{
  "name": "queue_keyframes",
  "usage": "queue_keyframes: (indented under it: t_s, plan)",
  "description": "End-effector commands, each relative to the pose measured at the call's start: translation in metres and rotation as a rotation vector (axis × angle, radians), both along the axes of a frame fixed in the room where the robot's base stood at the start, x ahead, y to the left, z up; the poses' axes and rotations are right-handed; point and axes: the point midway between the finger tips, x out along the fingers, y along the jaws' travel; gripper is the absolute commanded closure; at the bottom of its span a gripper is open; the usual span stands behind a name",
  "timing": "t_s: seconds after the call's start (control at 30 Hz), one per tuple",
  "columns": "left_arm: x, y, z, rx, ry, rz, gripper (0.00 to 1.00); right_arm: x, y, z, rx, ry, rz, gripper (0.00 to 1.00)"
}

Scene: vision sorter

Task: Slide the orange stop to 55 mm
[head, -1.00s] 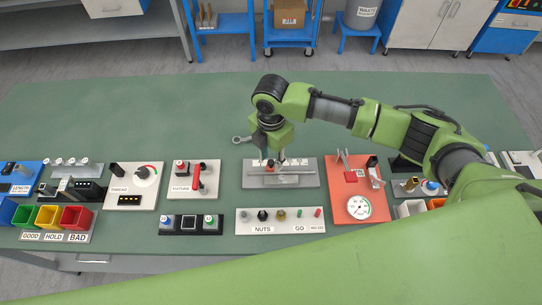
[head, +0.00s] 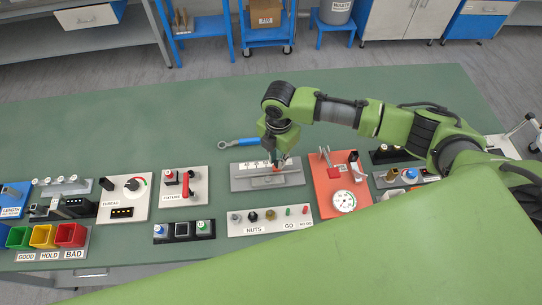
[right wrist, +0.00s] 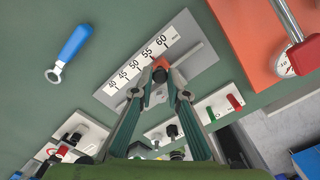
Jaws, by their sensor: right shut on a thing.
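The orange stop (right wrist: 160,72) sits on a grey slide fixture (head: 240,181), which carries a white scale strip (right wrist: 132,69) marked 40 to 60. In the right wrist view the stop lies beside the 55 mark, as near as I can tell. My right gripper (head: 275,161) is over the right half of the fixture, pointing down. Its fingertips (right wrist: 157,83) are shut on the orange stop, one on each side. In the head view the gripper hides most of the stop. My left gripper is not in view.
A blue-handled ring spanner (head: 240,142) lies just behind the fixture. A red-orange gauge plate (head: 326,198) stands close on the right, and the nuts tray (head: 270,228) in front. The green bench (head: 150,110) is clear behind.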

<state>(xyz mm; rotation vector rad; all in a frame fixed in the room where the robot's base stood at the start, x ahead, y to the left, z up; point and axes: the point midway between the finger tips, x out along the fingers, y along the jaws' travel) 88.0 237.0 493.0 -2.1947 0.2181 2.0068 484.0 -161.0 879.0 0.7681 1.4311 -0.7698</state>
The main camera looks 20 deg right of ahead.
Motion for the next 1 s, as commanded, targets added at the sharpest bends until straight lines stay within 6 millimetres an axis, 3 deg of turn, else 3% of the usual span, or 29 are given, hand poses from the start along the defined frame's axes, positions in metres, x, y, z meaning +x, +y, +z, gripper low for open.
queue_keyframes:
  t_s: [0.1, 0.13, 0.2, 0.63, 1.0]
  plan:
    - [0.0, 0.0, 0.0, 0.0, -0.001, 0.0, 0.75, 0.001, 0.002, 0.0, 0.003, -0.001, 0.001, 1.0]
    - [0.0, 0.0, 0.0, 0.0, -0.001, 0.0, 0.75, 0.001, 0.002, 0.0, 0.003, -0.001, 0.001, 0.8]
    - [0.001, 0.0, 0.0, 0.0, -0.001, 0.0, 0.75, 0.001, 0.002, 0.0, 0.003, -0.001, 0.001, 0.69]
    - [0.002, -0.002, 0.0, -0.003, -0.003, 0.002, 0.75, 0.001, 0.001, 0.009, 0.002, -0.003, 0.002, 0.69]
    - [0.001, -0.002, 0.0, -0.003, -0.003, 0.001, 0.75, 0.001, 0.001, 0.082, 0.003, -0.005, 0.002, 0.69]
